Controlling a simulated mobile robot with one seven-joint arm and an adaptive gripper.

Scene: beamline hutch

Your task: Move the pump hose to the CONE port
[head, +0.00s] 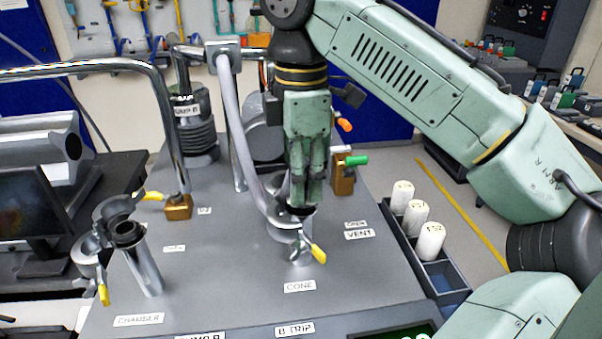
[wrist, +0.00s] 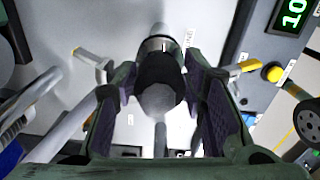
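The grey pump hose (head: 239,140) arches down from a metal stand to a black collar at its end. My gripper (head: 303,197) points down over the CONE port, with its fingers shut on this collar. In the wrist view the black collar (wrist: 160,75) fills the gap between my fingertips (wrist: 160,85). The CONE port (head: 300,255) is a short metal post behind the CONE label, with a metal clamp and a yellow lever (head: 318,253). The hose end stands upright above or on this port. I cannot tell whether it is seated, as the fingers and clamp hide the joint.
The CHAMBER port (head: 140,262) at front left has an open top and a hanging clamp (head: 92,262). A metal pipe runs down to a brass block (head: 178,207). A green-handled valve (head: 345,175) stands close right of my gripper. A rack (head: 440,275) holds white cylinders at right.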

